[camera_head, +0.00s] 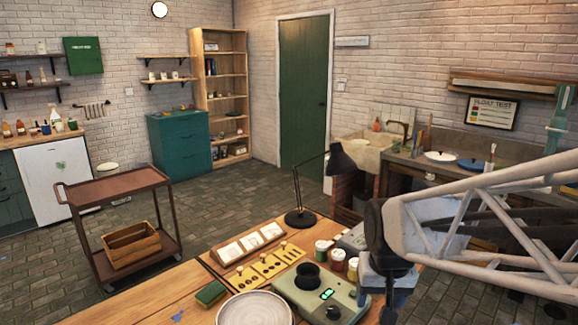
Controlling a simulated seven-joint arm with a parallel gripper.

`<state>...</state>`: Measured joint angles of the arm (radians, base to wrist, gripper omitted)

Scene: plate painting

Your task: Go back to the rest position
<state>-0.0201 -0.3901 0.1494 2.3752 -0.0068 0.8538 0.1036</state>
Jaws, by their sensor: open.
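My arm reaches in from the right edge, a pale lattice link ending in a dark joint. Below that joint my gripper (392,300) points down at the right side of the wooden worktable (150,297). It is open, and I see nothing held in it. Its fingertips are dark and partly hidden, close to the bottom edge. A round pale plate (254,309) lies left of the device, cut off by the bottom edge.
Several small paint jars (337,259) stand behind the device, close to my gripper. A black desk lamp (300,216) rises at the table's back edge. A yellow tool strip (269,266), a white-tiled tray (248,243) and a green sponge (210,293) lie leftward. A brown cart (113,183) stands beyond.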

